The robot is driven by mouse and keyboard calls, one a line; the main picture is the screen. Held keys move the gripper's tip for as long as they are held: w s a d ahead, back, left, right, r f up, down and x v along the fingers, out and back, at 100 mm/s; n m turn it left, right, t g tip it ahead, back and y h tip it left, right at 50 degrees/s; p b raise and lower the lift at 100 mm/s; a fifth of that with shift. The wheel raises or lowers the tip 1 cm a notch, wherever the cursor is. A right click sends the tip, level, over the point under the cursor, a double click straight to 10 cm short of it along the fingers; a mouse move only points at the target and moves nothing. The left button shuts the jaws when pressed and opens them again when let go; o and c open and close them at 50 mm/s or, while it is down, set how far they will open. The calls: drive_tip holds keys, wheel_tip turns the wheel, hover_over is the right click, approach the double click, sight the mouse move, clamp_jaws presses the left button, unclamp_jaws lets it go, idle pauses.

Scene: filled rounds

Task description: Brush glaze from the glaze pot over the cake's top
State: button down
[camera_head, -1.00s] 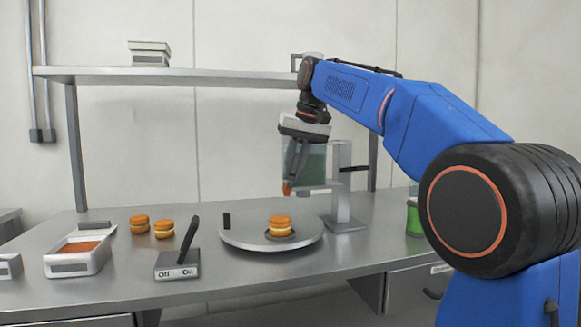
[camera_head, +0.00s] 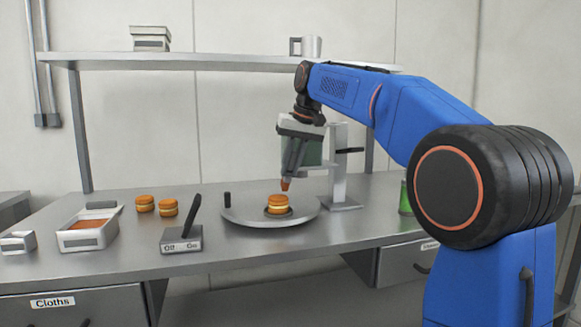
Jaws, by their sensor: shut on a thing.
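A small round cake (camera_head: 277,204), orange-brown with a pale cream band, sits on a dark disc in the middle of the round grey turntable (camera_head: 243,216). My gripper (camera_head: 291,165) is above the cake, pointing down and shut on a brush. The brush's orange-brown tip (camera_head: 285,184) is just over the cake's top, slightly right of its middle; a thin gap seems to remain. Most of the brush is hidden by the fingers. A pale open tray (camera_head: 88,240) with orange-brown contents stands at the left; whether it is the glaze pot I cannot tell. A green can (camera_head: 405,198) is partly hidden by my arm.
Two similar cakes (camera_head: 145,203) sit at the back left. An Off/On switch box (camera_head: 181,240) with a raised black lever stands left of the turntable. A stand (camera_head: 339,170) with a greenish container rises close behind my gripper. A shelf (camera_head: 180,66) spans above.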

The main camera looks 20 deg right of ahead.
drive_tip(key=shift+f, duration=0.7)
idle(0.4)
drive_tip(key=shift+a, duration=0.1)
